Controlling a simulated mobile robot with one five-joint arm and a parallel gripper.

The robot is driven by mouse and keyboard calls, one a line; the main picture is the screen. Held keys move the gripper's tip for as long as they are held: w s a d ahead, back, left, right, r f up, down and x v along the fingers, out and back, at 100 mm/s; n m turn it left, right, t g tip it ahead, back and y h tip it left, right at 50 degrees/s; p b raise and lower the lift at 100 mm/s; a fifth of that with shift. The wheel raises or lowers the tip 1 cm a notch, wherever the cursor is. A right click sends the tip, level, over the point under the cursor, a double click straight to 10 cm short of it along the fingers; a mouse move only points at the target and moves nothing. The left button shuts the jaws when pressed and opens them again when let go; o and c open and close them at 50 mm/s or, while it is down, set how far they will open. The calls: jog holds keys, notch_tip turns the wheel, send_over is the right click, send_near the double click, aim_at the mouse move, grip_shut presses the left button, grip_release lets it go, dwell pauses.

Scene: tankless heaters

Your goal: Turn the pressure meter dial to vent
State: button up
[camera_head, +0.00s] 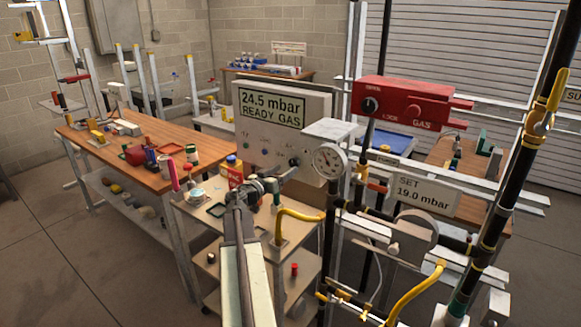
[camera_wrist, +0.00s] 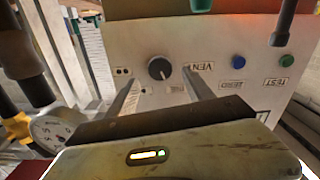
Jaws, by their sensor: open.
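The pressure meter (camera_head: 316,103) is a pale box whose screen reads "24.5 mbar READY GAS". Its black round dial (camera_head: 293,162) is low on the front panel, at the right. In the wrist view, where the lettering is upside down, the dial (camera_wrist: 159,68) sits beside the word VENT (camera_wrist: 197,66), which is to its right. I cannot tell exactly where the dial points. My gripper (camera_wrist: 162,91) is open, its two fingers reaching toward the panel on either side of the dial's line, with nothing between them. I cannot tell whether they touch the panel.
In the wrist view, a blue button (camera_wrist: 238,61) and a green button (camera_wrist: 286,58) are right of the dial. A round gauge (camera_head: 329,160) and black pipework stand close on the right. A yellow hose (camera_head: 300,215) is below. A wooden bench (camera_head: 150,150) is at left.

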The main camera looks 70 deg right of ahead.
aim_at(293, 164)
jog(key=x, duration=0.5)
jog(key=shift+d, duration=0.15)
grip_shut()
jog(key=shift+n, duration=0.3)
jog(key=n, duration=0.4)
jog(key=shift+n, duration=2.1)
grip_release()
